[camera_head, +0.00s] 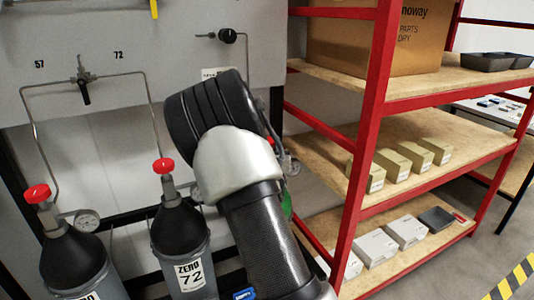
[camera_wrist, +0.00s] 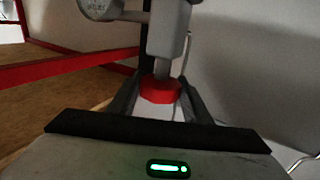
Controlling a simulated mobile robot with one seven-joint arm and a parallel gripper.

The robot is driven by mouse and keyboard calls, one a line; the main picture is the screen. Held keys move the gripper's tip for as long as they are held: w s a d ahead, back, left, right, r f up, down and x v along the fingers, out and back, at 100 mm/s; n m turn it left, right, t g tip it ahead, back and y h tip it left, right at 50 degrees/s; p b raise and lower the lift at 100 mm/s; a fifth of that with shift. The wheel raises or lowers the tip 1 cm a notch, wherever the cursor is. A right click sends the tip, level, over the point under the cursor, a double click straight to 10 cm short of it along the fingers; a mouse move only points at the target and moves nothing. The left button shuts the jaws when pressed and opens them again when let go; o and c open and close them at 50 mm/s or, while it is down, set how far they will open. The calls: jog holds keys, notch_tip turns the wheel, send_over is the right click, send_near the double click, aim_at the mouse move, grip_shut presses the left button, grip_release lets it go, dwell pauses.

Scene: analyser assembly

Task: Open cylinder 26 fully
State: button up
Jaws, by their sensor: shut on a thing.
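In the wrist view, my gripper (camera_wrist: 160,101) has one dark finger on each side of a red valve knob (camera_wrist: 160,90) and is shut on it. The knob sits on a grey valve body (camera_wrist: 166,45), with a round gauge (camera_wrist: 100,8) beside it. In the head view, my arm covers most of this third cylinder and my fingers. No number 26 is readable in either view, and how far the valve is turned cannot be told.
Cylinder 72 (camera_head: 184,250) with its red knob (camera_head: 163,166) stands just left of my arm. Another cylinder (camera_head: 75,265) stands at the far left, under panel label 57. Thin pipes run up to the panel (camera_head: 150,40). A red-framed shelf (camera_head: 368,110) stands close on the right.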

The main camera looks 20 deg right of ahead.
jog(key=n+y+b, duration=0.1)
jog(key=n+y, duration=0.1)
jog(key=y, duration=0.1)
jog(key=n+t+y+b, duration=0.1)
jog(key=n+y, duration=0.1)
jog(key=y, duration=0.1)
jog(key=shift+d, duration=0.2)
jog(key=shift+a+n+y, duration=0.15)
jog(key=shift+n+y, duration=0.95)
jog(key=shift+y, duration=0.5)
jog(key=shift+r, duration=0.1)
jog(key=o, duration=1.1)
jog(key=shift+a, duration=0.1)
jog(key=shift+c, duration=0.2)
jog(key=s+d+p, duration=0.2)
jog(key=s, duration=1.5)
jog(key=shift+d, duration=0.2)
